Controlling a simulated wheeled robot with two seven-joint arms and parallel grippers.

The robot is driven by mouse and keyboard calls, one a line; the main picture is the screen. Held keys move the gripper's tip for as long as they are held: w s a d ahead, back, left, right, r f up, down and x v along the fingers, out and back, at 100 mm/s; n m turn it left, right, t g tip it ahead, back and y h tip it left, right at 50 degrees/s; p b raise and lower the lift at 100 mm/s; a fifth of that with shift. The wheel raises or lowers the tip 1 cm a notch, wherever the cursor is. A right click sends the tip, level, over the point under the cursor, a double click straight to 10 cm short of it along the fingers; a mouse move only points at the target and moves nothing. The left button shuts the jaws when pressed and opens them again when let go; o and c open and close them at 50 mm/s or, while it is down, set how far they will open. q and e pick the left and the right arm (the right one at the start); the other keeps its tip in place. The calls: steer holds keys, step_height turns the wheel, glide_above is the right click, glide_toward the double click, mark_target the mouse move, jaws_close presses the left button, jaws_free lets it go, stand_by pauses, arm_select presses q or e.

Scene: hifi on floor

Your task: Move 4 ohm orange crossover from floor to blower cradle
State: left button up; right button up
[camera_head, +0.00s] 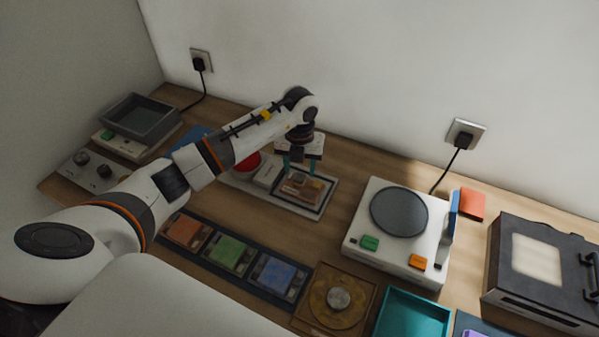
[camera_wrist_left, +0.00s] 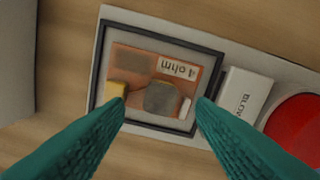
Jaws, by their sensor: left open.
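The orange crossover (camera_wrist_left: 143,67) is an orange board with a yellow block, a grey round part and a white label reading "ohm"; its number is hard to read. It lies inside the black frame of the blower cradle (camera_wrist_left: 98,65), which sits on a pale base beside a "BLO…" label. In the head view the crossover (camera_head: 299,189) lies flat in the cradle. My left gripper (camera_head: 299,171) is above it, with its teal fingers open and apart. In the left wrist view the fingertips (camera_wrist_left: 161,102) appear either side of the crossover's near part. Whether they touch it cannot be told. My right gripper is not in view.
A red dome (camera_head: 247,161) stands left of the cradle. A dark rack in front holds orange (camera_head: 186,230), green (camera_head: 229,253) and blue (camera_head: 277,274) boards. A white turntable unit (camera_head: 357,239) stands right, with a teal tray (camera_head: 409,314) in front. Bare wood separates the cradle and turntable.

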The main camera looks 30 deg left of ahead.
mark_target(299, 177)
arm_select(q)
step_height(299, 177, up, 10)
steer(key=b, duration=0.2)
steer(key=shift+f, duration=0.25)
